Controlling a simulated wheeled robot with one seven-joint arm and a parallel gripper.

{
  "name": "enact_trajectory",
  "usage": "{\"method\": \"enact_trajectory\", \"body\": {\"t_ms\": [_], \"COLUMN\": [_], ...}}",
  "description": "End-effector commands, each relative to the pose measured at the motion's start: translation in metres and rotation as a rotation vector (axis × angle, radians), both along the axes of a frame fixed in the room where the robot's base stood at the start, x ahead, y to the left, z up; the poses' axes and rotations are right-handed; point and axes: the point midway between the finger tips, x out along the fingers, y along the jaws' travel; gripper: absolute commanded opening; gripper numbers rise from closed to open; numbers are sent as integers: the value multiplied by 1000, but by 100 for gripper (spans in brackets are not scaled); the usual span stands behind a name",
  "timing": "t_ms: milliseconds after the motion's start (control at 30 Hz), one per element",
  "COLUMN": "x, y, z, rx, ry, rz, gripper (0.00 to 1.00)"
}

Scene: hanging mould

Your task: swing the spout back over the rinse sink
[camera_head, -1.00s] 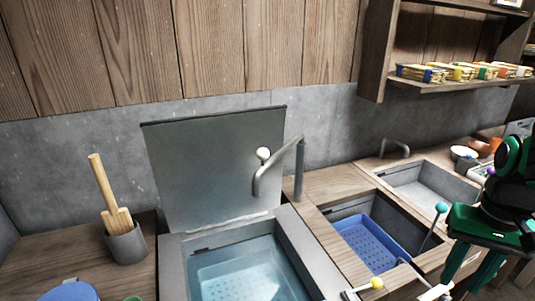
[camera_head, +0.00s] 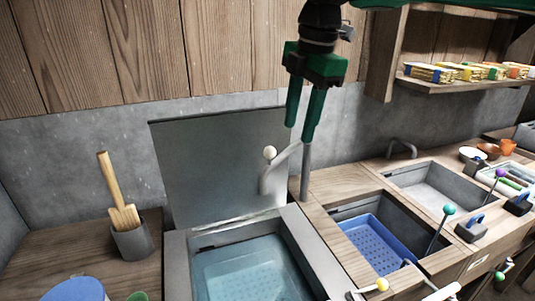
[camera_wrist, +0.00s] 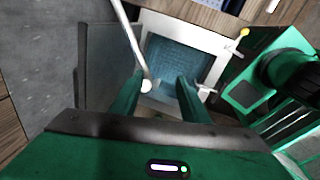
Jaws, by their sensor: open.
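The grey spout (camera_head: 284,157) rises from a post (camera_head: 305,176) behind the counter and points left, its bent end over the back of the water-filled vat (camera_head: 290,235). A white ball knob (camera_head: 269,152) sits near its outer end. My gripper (camera_head: 299,132) is open, pointing down just above the spout. In the wrist view, the knob (camera_wrist: 146,86) appears between the spread fingers of my gripper (camera_wrist: 160,77), nearer the left one; contact cannot be told. A middle basin with a blue perforated tray (camera_head: 371,245) and a grey sink (camera_head: 435,190) lie to the right; neither is labelled.
A raised metal lid (camera_head: 215,165) stands behind the vat. A second tap (camera_head: 402,147) is at the grey sink. Levers with yellow (camera_head: 382,284) and teal (camera_head: 449,209) knobs stick up at the front. A shelf (camera_head: 460,84) hangs at upper right. A pot with a wooden paddle (camera_head: 131,240) stands left.

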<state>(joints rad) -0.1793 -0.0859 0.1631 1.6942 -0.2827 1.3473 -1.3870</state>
Motion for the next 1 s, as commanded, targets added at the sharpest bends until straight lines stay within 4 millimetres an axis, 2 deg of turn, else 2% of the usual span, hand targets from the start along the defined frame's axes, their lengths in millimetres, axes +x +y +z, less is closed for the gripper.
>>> {"method": "enact_trajectory", "body": {"t_ms": [33,100,200,300,467,800,1000], "x": [2,2,2,2,5,13,16], "y": [18,35,47,51,53,59,62], "z": [8,15,20,16,-5,-61,-79], "rx": [-4,-10,-15,-15,-17,-16,-16], "ry": [-13,-26,-38,-39,-37,-39,-39], "rz": [102,210,292,318,315,311,310], "gripper": [41,41,41,41,41,41,41]}}
